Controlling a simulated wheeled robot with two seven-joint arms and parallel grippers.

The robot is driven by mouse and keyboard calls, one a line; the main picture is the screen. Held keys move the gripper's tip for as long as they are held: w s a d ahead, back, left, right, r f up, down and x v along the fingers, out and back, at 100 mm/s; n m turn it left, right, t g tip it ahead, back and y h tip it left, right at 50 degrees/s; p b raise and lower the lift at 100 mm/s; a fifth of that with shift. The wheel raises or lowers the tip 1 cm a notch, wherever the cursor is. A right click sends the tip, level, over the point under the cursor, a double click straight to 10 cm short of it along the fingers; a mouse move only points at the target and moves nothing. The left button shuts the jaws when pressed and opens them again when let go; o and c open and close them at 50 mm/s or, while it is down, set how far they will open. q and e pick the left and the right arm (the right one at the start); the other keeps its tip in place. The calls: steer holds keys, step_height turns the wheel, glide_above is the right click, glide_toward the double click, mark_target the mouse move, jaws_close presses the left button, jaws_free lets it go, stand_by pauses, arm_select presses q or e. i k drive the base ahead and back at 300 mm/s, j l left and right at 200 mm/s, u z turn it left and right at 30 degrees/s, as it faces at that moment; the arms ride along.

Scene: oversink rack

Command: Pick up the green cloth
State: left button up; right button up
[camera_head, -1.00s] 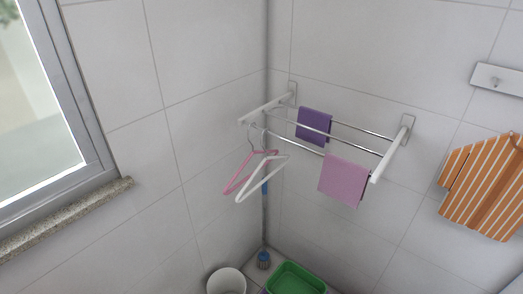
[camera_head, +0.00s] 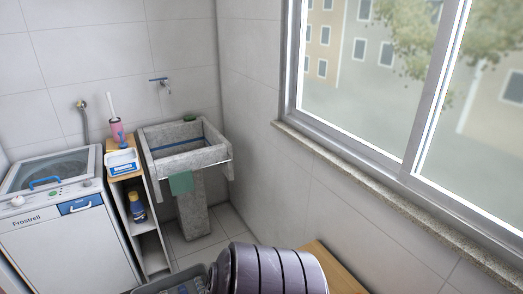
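Neither of my grippers shows in this view, and nothing is touching the cloth.
A narrow shelf unit (camera_head: 148,243) and a white washing machine (camera_head: 70,240) stand left of the sink. A dark ribbed rounded object (camera_head: 270,270) and a wooden surface (camera_head: 333,266) fill the lower foreground. A stone window sill (camera_head: 400,198) runs along the right wall.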

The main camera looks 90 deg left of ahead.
mark_target(182, 182)
steer(key=u, duration=3.45)
steer(key=z, duration=0.3)
steer(key=i+j+z, duration=0.15)
steer(key=z, duration=0.2)
steer(key=i+j+z, duration=0.1)
steer(key=j+z, duration=0.15)
steer(key=z, duration=0.15)
steer(key=i+j+z, duration=0.1)
steer(key=j+z, duration=0.25)
steer(key=l, duration=0.1)
